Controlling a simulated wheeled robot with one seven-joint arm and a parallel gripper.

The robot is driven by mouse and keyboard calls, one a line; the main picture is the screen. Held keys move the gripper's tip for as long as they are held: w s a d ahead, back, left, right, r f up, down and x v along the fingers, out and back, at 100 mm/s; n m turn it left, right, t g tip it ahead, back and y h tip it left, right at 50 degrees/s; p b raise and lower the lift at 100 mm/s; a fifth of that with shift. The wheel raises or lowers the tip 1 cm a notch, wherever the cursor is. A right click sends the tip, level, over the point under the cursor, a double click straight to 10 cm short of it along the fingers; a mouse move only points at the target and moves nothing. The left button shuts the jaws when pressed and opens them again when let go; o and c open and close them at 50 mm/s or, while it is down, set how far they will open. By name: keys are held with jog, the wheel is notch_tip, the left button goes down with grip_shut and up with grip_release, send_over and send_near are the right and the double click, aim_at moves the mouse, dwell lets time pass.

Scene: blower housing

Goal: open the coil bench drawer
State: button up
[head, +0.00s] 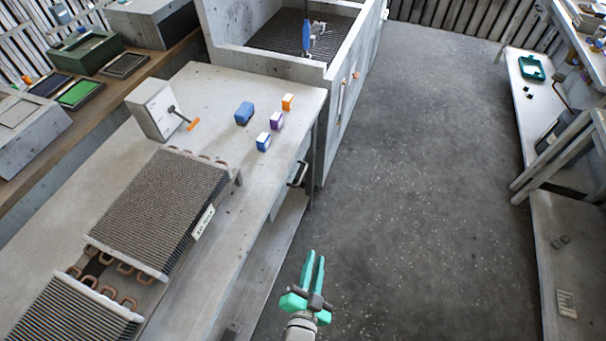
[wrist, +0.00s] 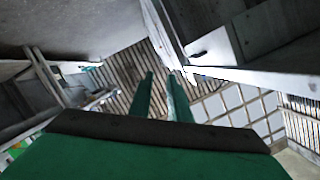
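The coil bench (head: 235,200) stands at the left of the head view with finned coils (head: 160,205) on its top. Its drawer front is under the bench top on the aisle side, with a dark bar handle (head: 297,174). The drawer looks closed. My green gripper (head: 314,256) is over the floor beside the bench, nearer to me than the handle and apart from it. Its two fingers are a little apart with nothing between them. In the wrist view, the gripper (wrist: 160,76) is also empty, and a pale panel with a dark handle (wrist: 198,54) shows beyond to the right.
Small blue, purple and orange boxes (head: 263,141) and a white box with a lever (head: 154,110) stand on the bench. A grey tub unit (head: 343,105) adjoins its far end. The floor (head: 430,190) is clear. Another bench (head: 565,270) stands at the right.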

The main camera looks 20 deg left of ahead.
aim_at(303, 173)
jog(key=w+a+m+y, duration=0.1)
jog(key=w+a, duration=0.3)
jog(key=w, duration=0.5)
jog(key=w+a+y, duration=0.1)
jog(key=w+a, duration=0.3)
jog(key=w, duration=0.5)
jog(key=w+a+m, duration=0.1)
jog(key=w+a, duration=0.3)
jog(key=w, duration=0.5)
jog(key=shift+w+a+r+m+y, duration=0.15)
jog(key=shift+w+r+m+y, duration=0.15)
jog(key=shift+w+y, duration=0.1)
jog(key=shift+f, duration=0.1)
grip_shut()
jog(key=shift+s, duration=0.1)
